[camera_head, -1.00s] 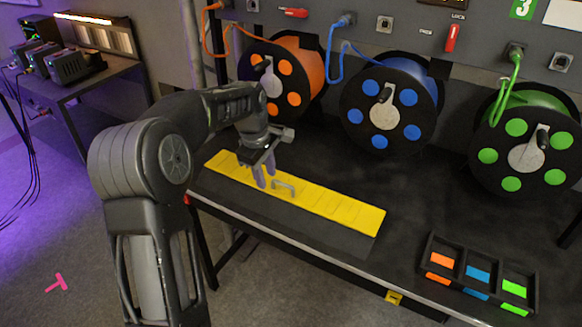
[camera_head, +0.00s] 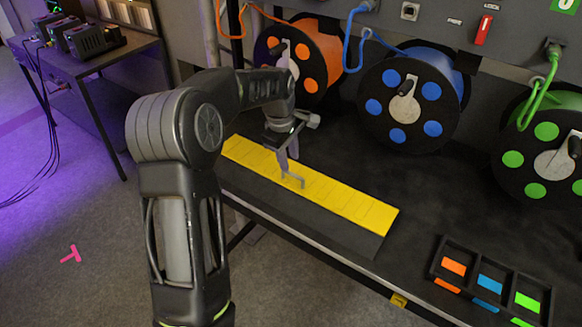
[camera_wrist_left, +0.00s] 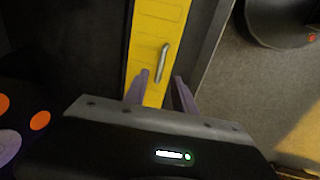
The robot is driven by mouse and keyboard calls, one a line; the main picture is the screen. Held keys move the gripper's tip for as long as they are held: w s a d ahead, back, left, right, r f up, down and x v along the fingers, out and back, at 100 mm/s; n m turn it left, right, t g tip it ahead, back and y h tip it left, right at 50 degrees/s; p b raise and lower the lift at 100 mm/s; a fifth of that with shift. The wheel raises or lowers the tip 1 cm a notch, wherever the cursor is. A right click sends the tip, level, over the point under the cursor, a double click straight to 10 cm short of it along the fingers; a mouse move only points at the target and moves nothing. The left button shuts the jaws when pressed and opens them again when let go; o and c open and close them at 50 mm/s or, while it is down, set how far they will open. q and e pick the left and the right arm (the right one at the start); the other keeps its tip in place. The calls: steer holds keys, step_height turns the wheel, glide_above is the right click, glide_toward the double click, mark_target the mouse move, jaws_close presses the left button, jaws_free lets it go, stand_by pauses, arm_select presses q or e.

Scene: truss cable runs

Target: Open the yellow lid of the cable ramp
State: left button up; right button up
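The yellow lid (camera_head: 345,197) lies flat and closed along the dark cable ramp (camera_head: 325,226) on the black table. Its small grey handle (camera_head: 293,181) stands up near the middle of the lid. My left gripper (camera_head: 286,166) points down over the lid, right by the handle. In the left wrist view the fingers (camera_wrist_left: 162,78) are spread apart and empty, and the handle (camera_wrist_left: 162,59) shows just ahead, between the lines of the fingertips. The lid (camera_wrist_left: 155,18) runs away from the gripper there. I cannot tell whether a finger touches the handle. My right gripper is not in view.
Orange (camera_head: 323,55), blue (camera_head: 412,100) and green (camera_head: 545,155) cable reels stand behind the ramp. A black tray (camera_head: 492,281) with coloured pieces sits at the table's front right. The table between ramp and tray is clear.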

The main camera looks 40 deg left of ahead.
mark_target(291, 175)
arm_select(q)
steer(key=f, duration=0.2)
steer(key=w+f, duration=0.1)
steer(key=f, duration=0.2)
steer(key=shift+p, duration=0.4)
jaws_close()
stand_by(1.0)
